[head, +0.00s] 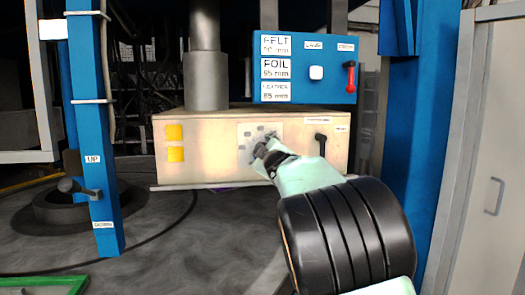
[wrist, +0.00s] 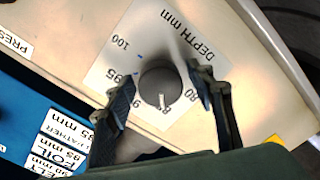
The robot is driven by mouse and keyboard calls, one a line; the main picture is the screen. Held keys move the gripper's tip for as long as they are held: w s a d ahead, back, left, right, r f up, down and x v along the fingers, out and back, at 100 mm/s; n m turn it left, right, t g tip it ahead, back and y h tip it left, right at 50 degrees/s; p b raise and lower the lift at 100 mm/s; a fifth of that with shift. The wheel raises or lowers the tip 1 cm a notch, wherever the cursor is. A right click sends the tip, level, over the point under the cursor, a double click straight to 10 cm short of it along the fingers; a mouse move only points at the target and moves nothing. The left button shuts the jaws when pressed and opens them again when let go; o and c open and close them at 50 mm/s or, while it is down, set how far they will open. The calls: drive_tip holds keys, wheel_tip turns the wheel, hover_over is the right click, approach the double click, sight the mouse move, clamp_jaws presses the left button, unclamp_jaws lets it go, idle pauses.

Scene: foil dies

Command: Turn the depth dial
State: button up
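The depth dial (wrist: 160,84) is a dark round knob on a white plate (wrist: 178,32) marked "DEPTH mm". Its white pointer line faces the lower edge of the wrist view, between the marks near 90 and 80. My gripper (wrist: 162,77) is open, with one finger on each side of the dial and a small visible gap at each side. In the head view my gripper (head: 264,150) is at the plate (head: 246,131) on the cream box front and hides the dial.
A blue panel (head: 330,88) above has labels for felt, foil and leather; foil (head: 275,68) seems to read 95 mm. It carries a white button (head: 316,73) and a red lever (head: 351,77). A black handle (head: 321,140) is right of the plate. A blue post (head: 92,130) stands left.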

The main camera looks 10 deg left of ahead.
drive_tip(key=shift+s, duration=0.1)
drive_tip(key=v, duration=1.1)
drive_tip(key=shift+s, duration=0.4)
drive_tip(key=shift+d, duration=0.15)
